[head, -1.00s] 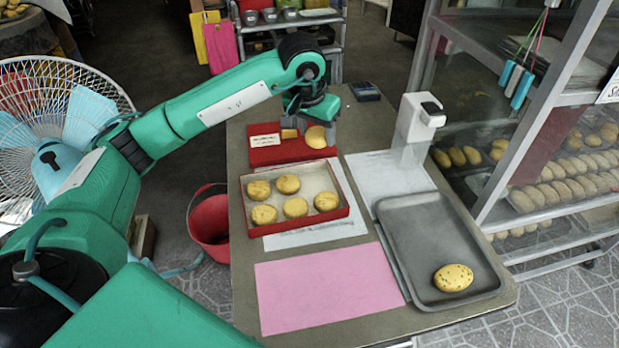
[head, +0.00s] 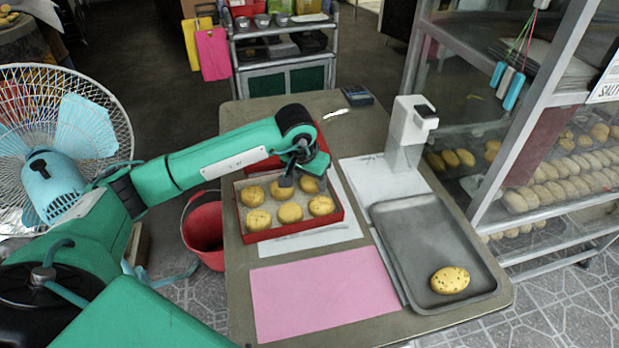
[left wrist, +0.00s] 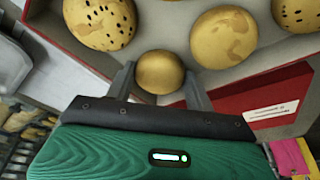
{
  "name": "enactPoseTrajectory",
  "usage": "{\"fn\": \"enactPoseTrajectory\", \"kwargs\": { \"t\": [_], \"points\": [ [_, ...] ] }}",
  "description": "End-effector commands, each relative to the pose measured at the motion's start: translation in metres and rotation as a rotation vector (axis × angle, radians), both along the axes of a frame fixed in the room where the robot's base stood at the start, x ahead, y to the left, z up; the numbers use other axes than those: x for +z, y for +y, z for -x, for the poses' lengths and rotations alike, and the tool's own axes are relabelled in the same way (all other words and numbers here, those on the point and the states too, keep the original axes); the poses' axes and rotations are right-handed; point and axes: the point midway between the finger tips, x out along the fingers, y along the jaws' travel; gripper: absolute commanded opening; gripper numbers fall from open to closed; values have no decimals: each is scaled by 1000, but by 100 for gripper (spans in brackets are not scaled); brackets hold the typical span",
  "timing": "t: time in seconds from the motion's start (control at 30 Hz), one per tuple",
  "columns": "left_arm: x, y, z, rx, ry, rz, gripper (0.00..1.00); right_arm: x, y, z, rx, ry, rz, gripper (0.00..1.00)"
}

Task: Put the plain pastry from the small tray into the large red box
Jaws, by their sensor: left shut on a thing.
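The large red box (head: 288,242), with a pale lining, stands on the table with several round pastries in it. My left gripper (head: 298,181) is over its back right part, shut on a plain golden pastry (head: 310,184). In the left wrist view, the plain pastry (left wrist: 160,72) sits between the two fingers (left wrist: 160,85), low inside the box. I cannot tell whether it touches the lining. Near it lie a speckled pastry (left wrist: 100,22) and a brown-patched one (left wrist: 222,36). A grey tray (head: 425,235) at the right holds one speckled pastry (head: 450,280). My right gripper is out of view.
A smaller red box (head: 262,164) lies behind the large one, partly hidden by my arm. A white dispenser (head: 410,135) stands behind the grey tray. A pink sheet (head: 322,298) lies in front. A fan (head: 65,150) and red bucket (head: 204,230) are at the left.

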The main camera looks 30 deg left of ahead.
Motion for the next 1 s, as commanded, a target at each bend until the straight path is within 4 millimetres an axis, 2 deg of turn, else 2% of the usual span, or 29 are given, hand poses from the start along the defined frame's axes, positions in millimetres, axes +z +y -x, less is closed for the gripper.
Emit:
{"fn": "enactPoseTrajectory", "kwargs": {
  "t": [0.23, 0.27, 0.3, 0.7, 0.8, 1.0],
  "points": [
    [-3, 0, 0, 0, 0, 0, 31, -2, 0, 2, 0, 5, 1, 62],
    [-2, 0, 0, 0, 0, 0, 58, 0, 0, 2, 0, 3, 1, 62],
    [-2, 0, 0, 0, 0, 0, 63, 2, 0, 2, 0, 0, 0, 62],
    [2, 0, 0, 0, 1, 0, 63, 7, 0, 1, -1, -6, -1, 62],
    [19, 1, 3, 0, -5, -2, 63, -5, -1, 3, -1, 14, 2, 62],
    [62, 2, 16, 0, -5, -2, 63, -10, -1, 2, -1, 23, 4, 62]
  ]
}}
